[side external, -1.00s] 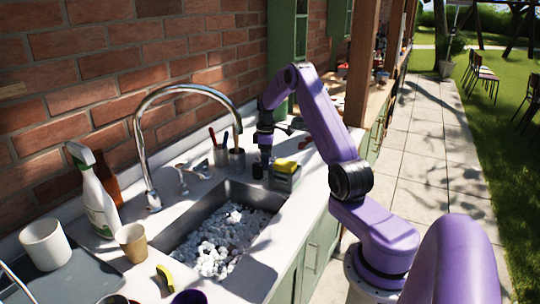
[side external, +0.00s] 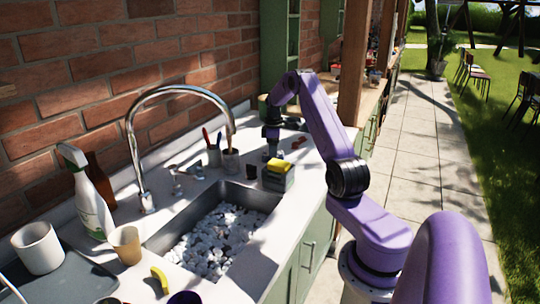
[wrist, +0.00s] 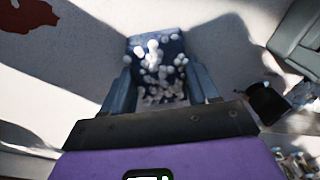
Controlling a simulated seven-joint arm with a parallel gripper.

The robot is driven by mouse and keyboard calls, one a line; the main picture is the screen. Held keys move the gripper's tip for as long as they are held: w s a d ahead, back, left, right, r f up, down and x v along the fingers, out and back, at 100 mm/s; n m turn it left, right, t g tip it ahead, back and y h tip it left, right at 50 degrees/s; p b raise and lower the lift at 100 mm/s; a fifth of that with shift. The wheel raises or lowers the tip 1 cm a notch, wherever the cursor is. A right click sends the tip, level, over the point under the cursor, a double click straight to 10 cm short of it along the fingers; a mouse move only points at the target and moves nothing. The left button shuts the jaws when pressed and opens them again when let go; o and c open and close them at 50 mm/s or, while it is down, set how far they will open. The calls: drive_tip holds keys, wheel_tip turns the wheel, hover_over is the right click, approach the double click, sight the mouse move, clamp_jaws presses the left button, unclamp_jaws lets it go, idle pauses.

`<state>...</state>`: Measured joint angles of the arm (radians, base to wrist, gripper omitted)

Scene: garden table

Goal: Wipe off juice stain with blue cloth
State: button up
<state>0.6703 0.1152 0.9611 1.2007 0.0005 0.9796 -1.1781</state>
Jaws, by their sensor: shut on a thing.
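My gripper (wrist: 161,92) is shut on the blue cloth (wrist: 146,44), which is dark blue with white spots and bulges out beyond the fingers. In the side view my gripper (side external: 272,152) is low over the counter behind the sink, and the cloth cannot be made out there. The juice stain (wrist: 28,14) is a dark red patch at the top left of the wrist view, apart from the cloth. A small reddish-brown patch (side external: 299,142) to the right of my gripper in the side view looks like the same stain. Whether the cloth touches the counter is unclear.
A box with a yellow sponge (side external: 278,177) stands close in front of my gripper, beside a small black object (side external: 252,172). A cup of brushes (side external: 230,160) and the curved tap (side external: 140,130) stand left. The sink (side external: 215,235) holds white pebbles.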

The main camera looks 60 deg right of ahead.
drive_tip(key=shift+d, duration=0.5)
wheel_tip(320, 180, up, 8)
drive_tip(key=shift+a+f, duration=0.1)
drive_tip(key=shift+r, duration=0.2)
drive_tip(key=shift+a, duration=0.1)
idle(1.4)
